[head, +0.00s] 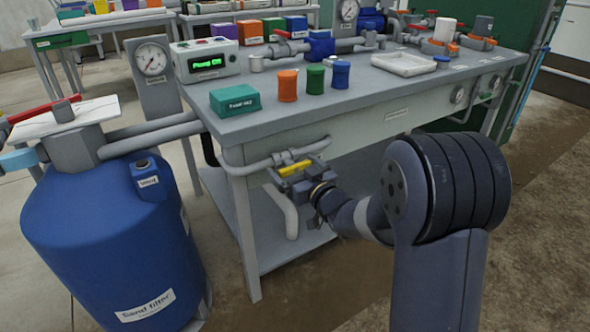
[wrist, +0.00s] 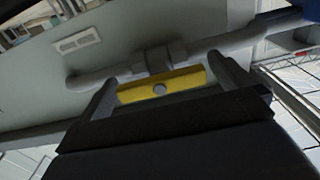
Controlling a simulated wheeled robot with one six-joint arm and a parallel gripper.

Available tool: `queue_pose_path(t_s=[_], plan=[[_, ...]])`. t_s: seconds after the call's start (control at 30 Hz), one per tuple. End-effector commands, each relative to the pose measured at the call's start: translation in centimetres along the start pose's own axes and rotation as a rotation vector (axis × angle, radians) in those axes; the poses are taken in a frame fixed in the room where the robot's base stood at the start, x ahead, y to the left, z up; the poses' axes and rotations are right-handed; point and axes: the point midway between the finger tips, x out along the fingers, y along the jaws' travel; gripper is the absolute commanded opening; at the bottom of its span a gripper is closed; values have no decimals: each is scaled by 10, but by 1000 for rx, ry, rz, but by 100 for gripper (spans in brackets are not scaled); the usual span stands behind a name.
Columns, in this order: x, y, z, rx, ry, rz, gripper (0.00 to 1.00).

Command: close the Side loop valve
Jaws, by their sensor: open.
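A yellow valve handle (head: 295,168) sits on the grey pipe along the front of the bench, below the tabletop. In the wrist view the yellow handle (wrist: 162,86) lies roughly along the pipe, slightly tilted in the picture, with a round bolt at its middle. My gripper (head: 297,173) is at the handle. In the wrist view my gripper (wrist: 165,84) is open, with one finger beyond each end of the handle. I cannot tell whether a finger touches it. A small label plate (wrist: 79,41) is on the bench front; its text is too small to read.
A blue sand filter tank (head: 110,235) stands left of the valve. The bench top (head: 375,97) carries a teal box (head: 235,100), several small coloured containers and a pump controller (head: 205,60). Open floor (head: 340,285) lies in front of the bench at right.

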Motion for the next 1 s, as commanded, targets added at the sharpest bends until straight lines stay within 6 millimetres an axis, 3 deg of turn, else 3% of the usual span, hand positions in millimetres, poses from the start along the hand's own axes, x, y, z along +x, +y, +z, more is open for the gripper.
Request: queue_pose_path(t_s=[0.1, 0.6, 1.0], plan=[[0, 0, 0, 0, 0, 0, 98], [0, 0, 0, 0, 0, 0, 59], [0, 0, -1, 88, -2, 0, 59]])
